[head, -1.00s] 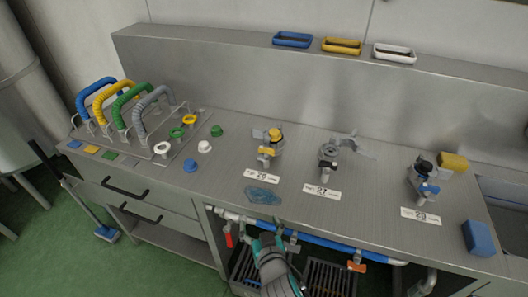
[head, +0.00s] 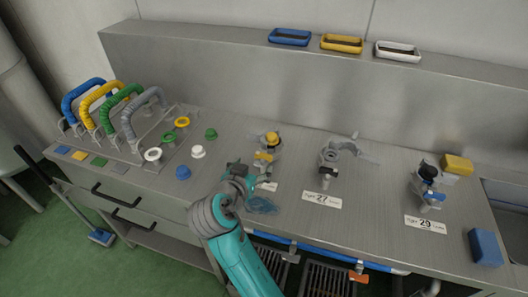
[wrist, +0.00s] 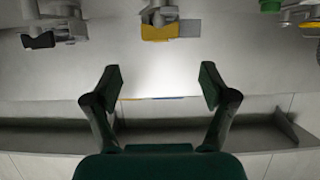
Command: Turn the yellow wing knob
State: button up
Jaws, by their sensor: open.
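The yellow wing knob (head: 264,156) sits on the front of a metal clamp with a yellow cap (head: 272,138), at the middle of the steel bench (head: 310,230). In the wrist view the yellow knob (wrist: 157,32) shows at the top centre, beyond my fingertips. My gripper (head: 243,178) is over the bench front, just left of and nearer than the knob. It is open and empty in the wrist view (wrist: 160,82), its fingers wide apart and not touching the knob. My gripper partly hides the number label in front of this clamp.
Coloured caps and hoses stand left. A blue block (head: 484,246) stands far right.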

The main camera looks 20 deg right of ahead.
aim_at(263, 155)
jog(key=x, duration=1)
jog(key=shift+w+f, duration=0.1)
jog(key=shift+f, duration=0.05)
jog(key=c, duration=1.2)
